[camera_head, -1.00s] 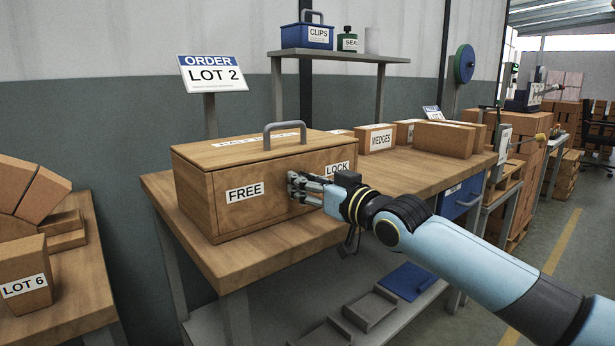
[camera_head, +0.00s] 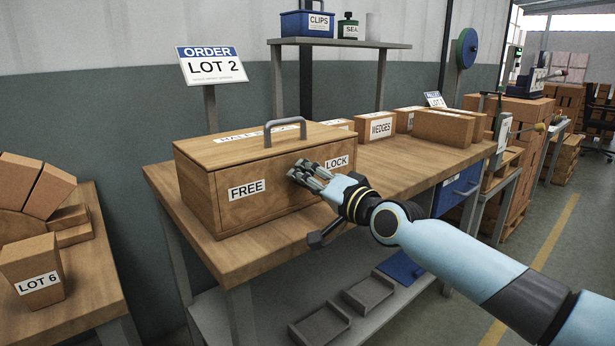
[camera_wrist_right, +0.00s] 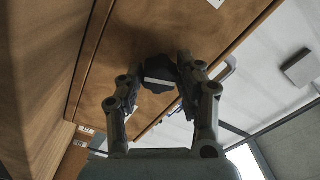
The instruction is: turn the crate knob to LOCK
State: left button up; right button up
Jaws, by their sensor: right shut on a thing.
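The wooden crate (camera_head: 215,152) stands on the workbench, with a grey handle on its lid. Its front carries a FREE label (camera_head: 246,189) on the left and a LOCK label (camera_head: 337,162) on the right. My right gripper (camera_head: 300,174) is at the crate's front, between the two labels, and hides the knob in the head view. In the right wrist view the dark, lobed knob (camera_wrist_right: 158,70) with a pale bar across it sits between the fingers of my right gripper (camera_wrist_right: 155,85), which is shut on it. My left gripper is out of view.
The workbench (camera_head: 390,175) also carries a WEDGES box (camera_head: 381,128) and other boxes behind the crate. A shelf (camera_head: 345,44) stands above it at the back. A LOT 6 block (camera_head: 35,265) sits on another table at the left. Grey trays lie on the lower shelf.

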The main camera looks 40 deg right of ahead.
jog(key=shift+m, duration=1.6)
jog(key=shift+f, duration=0.1)
jog(key=o, duration=1.1)
jog(key=shift+o, duration=0.2)
notch_tip(320, 180, up, 10)
